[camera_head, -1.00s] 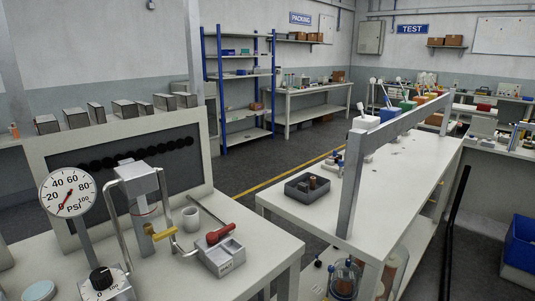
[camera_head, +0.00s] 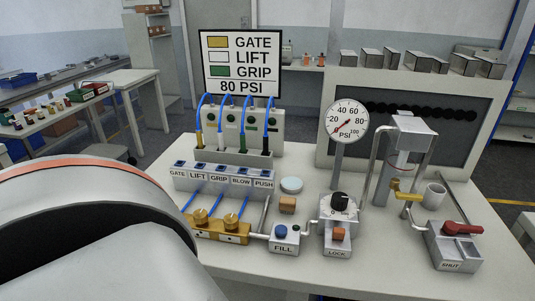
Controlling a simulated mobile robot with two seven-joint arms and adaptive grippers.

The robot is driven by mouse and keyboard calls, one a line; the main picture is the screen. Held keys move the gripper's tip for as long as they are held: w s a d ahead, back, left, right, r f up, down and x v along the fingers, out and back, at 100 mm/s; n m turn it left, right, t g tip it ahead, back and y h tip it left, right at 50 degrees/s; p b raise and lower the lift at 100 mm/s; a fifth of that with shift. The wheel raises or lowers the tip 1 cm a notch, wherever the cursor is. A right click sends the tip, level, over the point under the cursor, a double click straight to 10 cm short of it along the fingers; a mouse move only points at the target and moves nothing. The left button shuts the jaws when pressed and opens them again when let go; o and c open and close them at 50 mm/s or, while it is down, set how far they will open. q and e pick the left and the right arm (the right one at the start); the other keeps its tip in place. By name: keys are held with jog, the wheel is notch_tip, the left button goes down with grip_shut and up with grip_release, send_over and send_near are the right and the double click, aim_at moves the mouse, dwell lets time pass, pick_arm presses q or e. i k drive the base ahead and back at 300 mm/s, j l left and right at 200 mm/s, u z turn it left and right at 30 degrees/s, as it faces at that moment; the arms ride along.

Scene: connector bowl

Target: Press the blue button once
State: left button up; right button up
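A blue button (camera_head: 280,230) sits on top of a small white box labelled FILL (camera_head: 283,240), near the front edge of the white bench. A small green spot shows beside it on the same box. A large white link of my own arm fills the lower left of the head view and covers the bench's left front corner. Neither gripper's fingers show in this view, so I cannot see what they are doing.
Right of the FILL box stand a LOCK unit (camera_head: 338,238) with a black knob, a pressure gauge (camera_head: 345,121) and a SHUT box (camera_head: 453,245) with a red handle. A labelled switch row (camera_head: 222,181) and brass valves (camera_head: 203,223) are on the left. A sign (camera_head: 241,63) stands behind.

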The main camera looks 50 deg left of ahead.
aim_at(280, 230)
jog(key=u, duration=1.4)
